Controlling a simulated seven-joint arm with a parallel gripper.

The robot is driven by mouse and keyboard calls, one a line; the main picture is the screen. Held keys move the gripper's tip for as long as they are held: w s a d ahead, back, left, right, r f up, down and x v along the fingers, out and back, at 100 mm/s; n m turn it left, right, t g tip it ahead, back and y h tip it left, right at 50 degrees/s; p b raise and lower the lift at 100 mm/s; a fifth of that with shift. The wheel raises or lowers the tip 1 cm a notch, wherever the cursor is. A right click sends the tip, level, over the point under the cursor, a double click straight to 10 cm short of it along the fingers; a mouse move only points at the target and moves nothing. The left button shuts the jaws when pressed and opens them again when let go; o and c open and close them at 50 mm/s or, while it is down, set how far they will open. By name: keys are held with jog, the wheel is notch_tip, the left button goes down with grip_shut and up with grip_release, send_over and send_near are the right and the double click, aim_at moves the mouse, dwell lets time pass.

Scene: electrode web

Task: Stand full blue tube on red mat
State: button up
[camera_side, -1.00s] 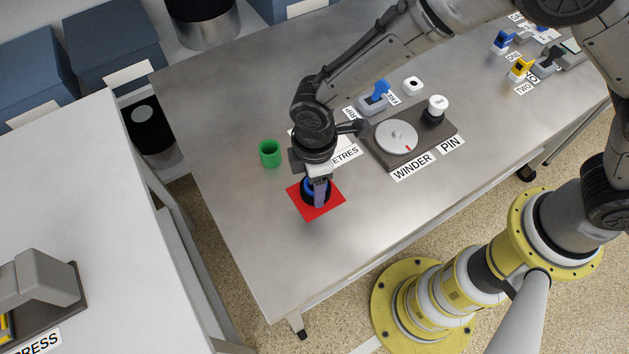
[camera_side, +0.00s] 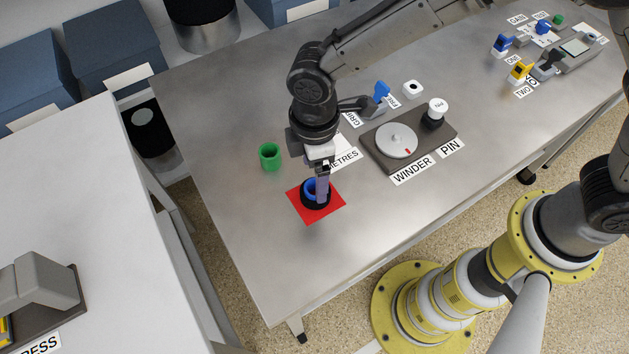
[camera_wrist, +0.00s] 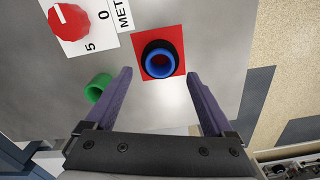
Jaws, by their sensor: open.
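The blue tube (camera_side: 310,189) stands upright on the red mat (camera_side: 333,206), with a black band or wrap around its outside. In the wrist view the blue tube (camera_wrist: 160,64) shows as a blue ring inside a black one, within the red mat (camera_wrist: 173,34). My gripper (camera_side: 323,190) is just above the tube in the side view. In the wrist view my gripper (camera_wrist: 158,85) is open, its two purple fingers well apart and nothing between their tips. The fingers look clear of the tube.
A green tube (camera_side: 270,157) stands on the metal table left of the mat. The winder (camera_side: 398,140) is to the right, with a round plate. A METRES dial (camera_wrist: 70,22) is near the mat. The table's front is clear.

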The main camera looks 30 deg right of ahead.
notch_tip(320, 180, up, 6)
jog(key=shift+r, duration=0.15)
jog(key=s+d+r+m+t+y, duration=0.1)
jog(key=d+r+m, duration=0.2)
jog(key=d+r, duration=0.4)
jog(key=s+d+r+m+t, duration=0.1)
jog(key=d+r+m, duration=0.25)
jog(key=d, duration=0.65)
jog(key=s+d+r+m+t+h, duration=0.1)
jog(key=s+d+r+m+t, duration=0.1)
jog(key=s+d+m, duration=0.6)
jog(key=s+d+t, duration=0.1)
jog(key=s+d, duration=0.4)
jog(key=shift+d+r+t, duration=0.15)
jog(key=shift+d+t, duration=0.15)
jog(key=shift+d, duration=0.05)
